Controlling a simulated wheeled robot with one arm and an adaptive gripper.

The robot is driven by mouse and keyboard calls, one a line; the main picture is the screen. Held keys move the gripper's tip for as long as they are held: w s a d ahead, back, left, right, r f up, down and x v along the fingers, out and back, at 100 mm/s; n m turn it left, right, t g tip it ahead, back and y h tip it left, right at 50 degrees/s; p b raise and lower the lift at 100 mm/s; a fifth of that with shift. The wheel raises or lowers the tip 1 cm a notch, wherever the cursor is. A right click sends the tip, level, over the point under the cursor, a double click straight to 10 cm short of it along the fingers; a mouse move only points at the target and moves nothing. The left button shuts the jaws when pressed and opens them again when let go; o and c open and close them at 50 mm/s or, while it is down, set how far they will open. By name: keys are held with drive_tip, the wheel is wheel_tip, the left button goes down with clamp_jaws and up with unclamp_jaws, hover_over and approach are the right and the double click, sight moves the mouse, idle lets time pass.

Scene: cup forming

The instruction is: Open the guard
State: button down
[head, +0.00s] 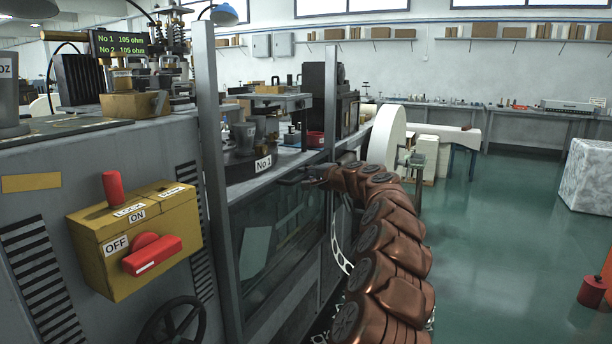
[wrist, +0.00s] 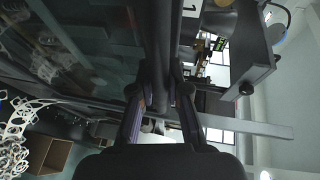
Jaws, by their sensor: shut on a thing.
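The guard (head: 262,238) is a clear panel in a grey metal frame, set between two upright posts on the machine's front. It sits low, below the level of the No 1 station, and the space above its top edge is uncovered. In the wrist view its glass (wrist: 85,62) fills the upper left. My gripper (head: 303,178) is at the guard's top edge, its fingers partly hidden by distance and my arm. In the wrist view my gripper (wrist: 162,95) is shut around a dark bar, the guard's handle (wrist: 160,40), with one finger on each side.
A yellow switch box (head: 135,240) with a red OFF/ON knob and a red lever is on the machine's left front. The grey posts (head: 208,150) stand beside the guard. A large white wheel (head: 387,137) stands beyond. Green floor (head: 500,240) at right is mostly free.

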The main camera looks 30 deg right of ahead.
drive_tip(key=c, duration=1.1)
unclamp_jaws()
drive_tip(key=shift+c, duration=0.2)
drive_tip(key=shift+s, duration=0.15)
drive_tip(key=shift+v, duration=0.95)
drive_tip(key=v, duration=0.9)
drive_tip(key=shift+s, duration=0.4)
drive_tip(key=shift+d+r, duration=0.1)
